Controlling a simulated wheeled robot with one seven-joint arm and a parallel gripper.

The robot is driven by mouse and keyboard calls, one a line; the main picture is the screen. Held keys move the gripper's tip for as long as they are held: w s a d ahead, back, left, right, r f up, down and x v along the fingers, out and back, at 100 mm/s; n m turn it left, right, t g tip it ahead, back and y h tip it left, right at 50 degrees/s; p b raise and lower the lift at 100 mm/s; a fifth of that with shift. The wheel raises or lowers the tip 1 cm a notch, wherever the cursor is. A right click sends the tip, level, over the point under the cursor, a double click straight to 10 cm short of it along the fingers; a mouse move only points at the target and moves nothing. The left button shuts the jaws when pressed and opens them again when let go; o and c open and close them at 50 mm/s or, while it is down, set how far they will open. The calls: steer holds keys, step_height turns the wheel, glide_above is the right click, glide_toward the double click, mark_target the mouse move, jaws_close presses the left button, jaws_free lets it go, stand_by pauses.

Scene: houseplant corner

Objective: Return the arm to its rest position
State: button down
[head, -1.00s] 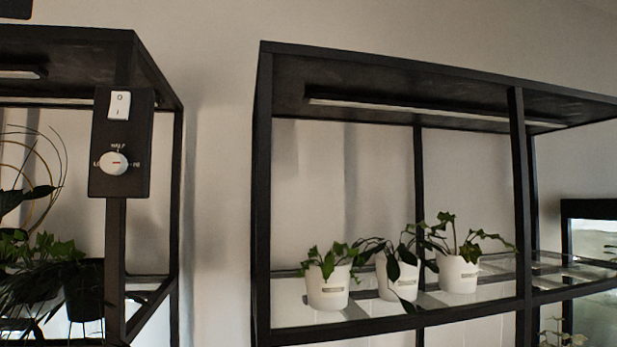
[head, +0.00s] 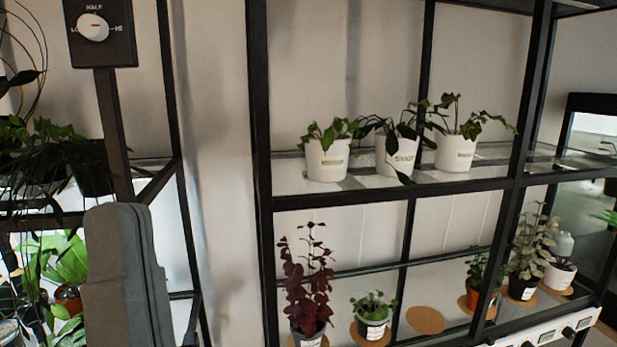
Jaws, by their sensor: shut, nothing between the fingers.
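A dark grey link of my arm (head: 125,275) stands upright at the lower left of the head view. It is in front of the left rack and hides part of its post and the plants there. My gripper does not show in the head view, so its place relative to the shelves is hidden.
A control box (head: 101,33) with a white knob hangs on the left rack's post. Three white pots (head: 395,157) stand on the right rack's glass shelf. Below are a dark red plant (head: 308,279), small pots and an empty cork mat (head: 425,320). Bare wall (head: 218,190) separates the racks.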

steer(key=d+f+n+g+h, duration=0.1)
steer(key=d+f+n+g, duration=0.45)
steer(key=f, duration=0.85)
steer(key=d+f+n+g, duration=0.3)
steer(key=d+f+n, duration=0.5)
steer(key=f, duration=0.5)
steer(key=s+d+f+m+g+h, duration=0.5)
steer(key=s+d+f+h, duration=0.6)
steer(key=s+d+f, duration=0.4)
steer(key=shift+s+d+f+m, duration=0.35)
steer(key=shift+s+d+m, duration=0.15)
steer(key=shift+s, duration=0.5)
steer(key=shift+a, duration=0.1)
